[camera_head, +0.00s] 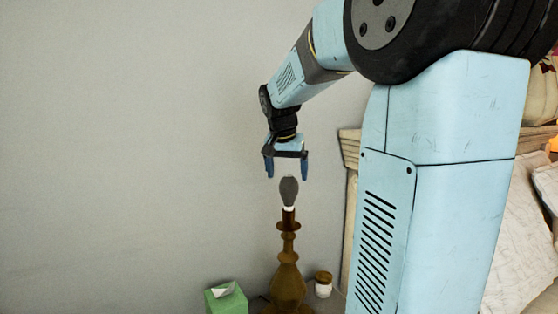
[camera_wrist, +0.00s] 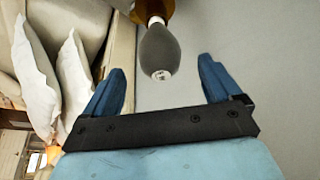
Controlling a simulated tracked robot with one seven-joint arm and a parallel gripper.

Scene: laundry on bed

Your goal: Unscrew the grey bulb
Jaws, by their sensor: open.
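The grey bulb (camera_head: 289,191) stands upright in the top of a brown lamp base (camera_head: 287,278) in the head view. I see no contact between fingers and bulb.
The bed with pale pillows (camera_head: 515,240) is at the right. The grey wall (camera_head: 130,150) fills the left, with free air before it.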

